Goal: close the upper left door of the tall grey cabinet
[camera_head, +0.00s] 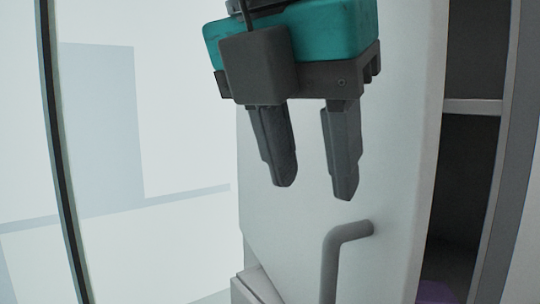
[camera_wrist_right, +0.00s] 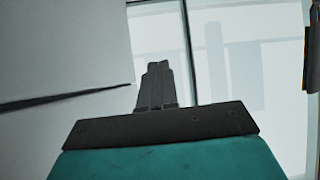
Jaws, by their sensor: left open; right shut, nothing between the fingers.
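The cabinet door (camera_head: 393,150) is a pale grey panel that stands swung open in the head view. Its grey bar handle (camera_head: 345,236) is near the bottom of the frame. My left gripper (camera_head: 314,192) is open, with its fingers pointing down in front of the door, just above the handle in the picture. Nothing is between its fingers. The cabinet's dark inside (camera_head: 466,190) shows to the right of the door. My right gripper (camera_wrist_right: 158,66) is shut and empty in the right wrist view. A pale panel with a dark gap (camera_wrist_right: 65,100) is left of it.
A shelf edge (camera_head: 472,106) crosses the cabinet opening, and a purple item (camera_head: 437,292) lies low inside. A dark upright frame (camera_head: 60,150) stands at the left before a bright wall. Open space lies between that frame and the door.

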